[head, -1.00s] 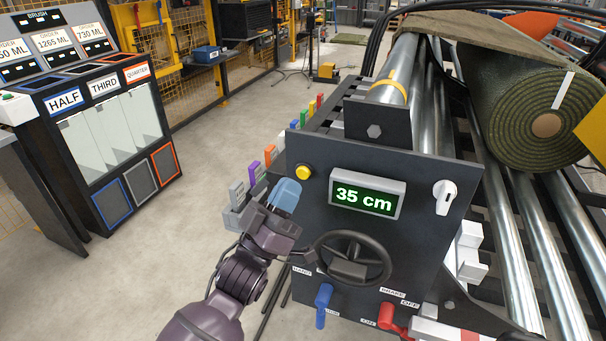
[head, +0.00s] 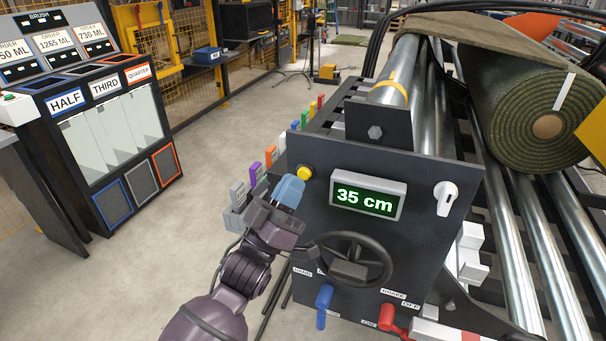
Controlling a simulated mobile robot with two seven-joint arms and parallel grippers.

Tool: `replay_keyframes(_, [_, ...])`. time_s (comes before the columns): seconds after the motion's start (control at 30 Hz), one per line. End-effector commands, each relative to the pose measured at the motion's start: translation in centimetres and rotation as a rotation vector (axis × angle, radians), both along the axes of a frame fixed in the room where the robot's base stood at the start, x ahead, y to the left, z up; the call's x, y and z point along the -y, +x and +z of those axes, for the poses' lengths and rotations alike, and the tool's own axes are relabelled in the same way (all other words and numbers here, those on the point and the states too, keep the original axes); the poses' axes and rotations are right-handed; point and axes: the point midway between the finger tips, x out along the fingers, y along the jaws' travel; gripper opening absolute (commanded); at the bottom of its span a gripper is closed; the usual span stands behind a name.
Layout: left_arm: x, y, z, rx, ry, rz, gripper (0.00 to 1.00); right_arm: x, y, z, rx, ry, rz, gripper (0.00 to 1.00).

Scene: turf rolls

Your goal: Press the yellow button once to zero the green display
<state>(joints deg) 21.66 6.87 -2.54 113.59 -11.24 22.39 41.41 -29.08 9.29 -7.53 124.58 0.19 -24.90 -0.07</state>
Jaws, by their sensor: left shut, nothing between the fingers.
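The yellow button (head: 305,172) sits at the upper left of a dark control panel (head: 425,225). The green display (head: 365,199) to its right reads "35 cm". My left gripper (head: 290,190) is shut and empty, its light blue fingertips just below and left of the button. The fingertips look very close to the button; I cannot tell whether they touch it. My right gripper is not in view.
A dark handwheel (head: 352,262) sits below the display, with a blue lever (head: 323,305) and a red lever (head: 392,322) under it. A white knob (head: 445,197) is at right. A turf roll (head: 540,110) lies on metal rollers behind the panel.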

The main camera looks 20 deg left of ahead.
Motion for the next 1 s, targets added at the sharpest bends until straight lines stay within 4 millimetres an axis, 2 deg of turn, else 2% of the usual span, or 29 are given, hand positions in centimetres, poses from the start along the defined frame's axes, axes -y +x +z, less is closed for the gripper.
replay_keyframes(0.47, [0.00, -0.01, -0.01, 0.000, 0.000, 0.000, 0.00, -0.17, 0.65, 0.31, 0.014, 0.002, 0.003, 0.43])
replay_keyframes(1.0, [0.00, 0.00, 0.00, 0.000, 0.000, 0.000, 0.00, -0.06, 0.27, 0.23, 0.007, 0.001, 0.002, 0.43])
